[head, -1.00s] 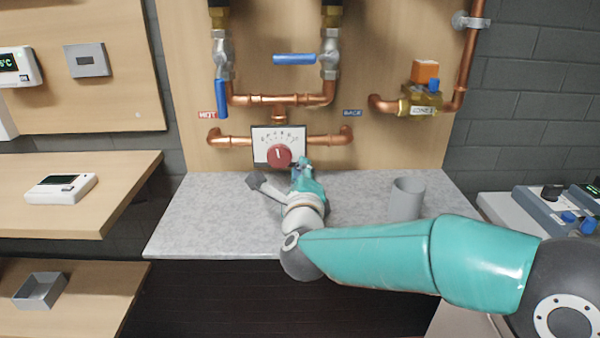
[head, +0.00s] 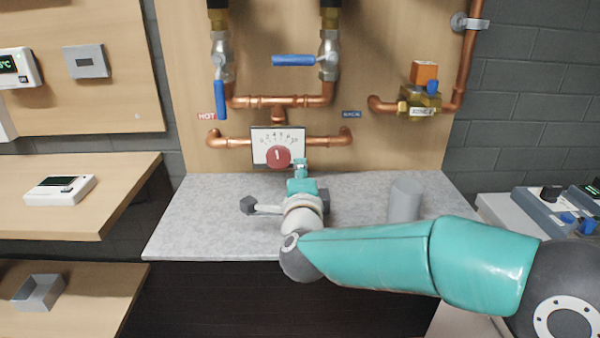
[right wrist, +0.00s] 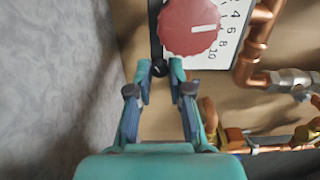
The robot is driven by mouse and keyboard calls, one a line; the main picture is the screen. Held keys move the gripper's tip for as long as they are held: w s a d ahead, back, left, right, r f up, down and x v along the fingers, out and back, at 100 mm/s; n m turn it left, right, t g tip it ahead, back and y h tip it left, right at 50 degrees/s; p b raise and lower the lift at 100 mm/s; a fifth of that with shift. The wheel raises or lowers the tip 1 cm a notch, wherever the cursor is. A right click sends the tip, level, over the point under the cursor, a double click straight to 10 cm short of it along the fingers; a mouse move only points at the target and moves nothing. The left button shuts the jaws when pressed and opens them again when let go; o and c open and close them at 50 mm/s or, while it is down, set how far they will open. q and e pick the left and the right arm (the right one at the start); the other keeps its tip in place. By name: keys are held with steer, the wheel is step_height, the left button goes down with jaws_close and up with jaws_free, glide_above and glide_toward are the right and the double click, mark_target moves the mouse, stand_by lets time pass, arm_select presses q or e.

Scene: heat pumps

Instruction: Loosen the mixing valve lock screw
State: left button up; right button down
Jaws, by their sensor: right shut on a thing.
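The mixing valve has a white scale plate (head: 264,143) with a round red knob (head: 279,157) with a white pointer mark. The knob also shows large in the right wrist view (right wrist: 188,27). A small dark round lock screw (right wrist: 160,67) sits at the plate's edge beside the knob. My right gripper (right wrist: 161,72) is shut on this screw, one fingertip on each side of it. In the head view my right gripper (head: 300,166) reaches up to just below the knob and hides the screw. My left gripper is not in view.
Copper pipes (head: 330,140) run out on both sides of the valve. Blue lever handles (head: 294,60) are above. A grey cup (head: 405,199) stands on the grey counter (head: 190,215), right of my gripper. The counter's left part is clear.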

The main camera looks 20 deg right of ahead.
steer(key=shift+a+f, duration=0.15)
steer(key=shift+f, duration=0.2)
steer(key=c, duration=1.2)
jaws_free()
steer(key=shift+o, duration=0.6)
steer(key=shift+r, duration=0.2)
steer(key=shift+s, duration=0.1)
steer(key=v, duration=1.1)
steer(key=shift+s, duration=0.4)
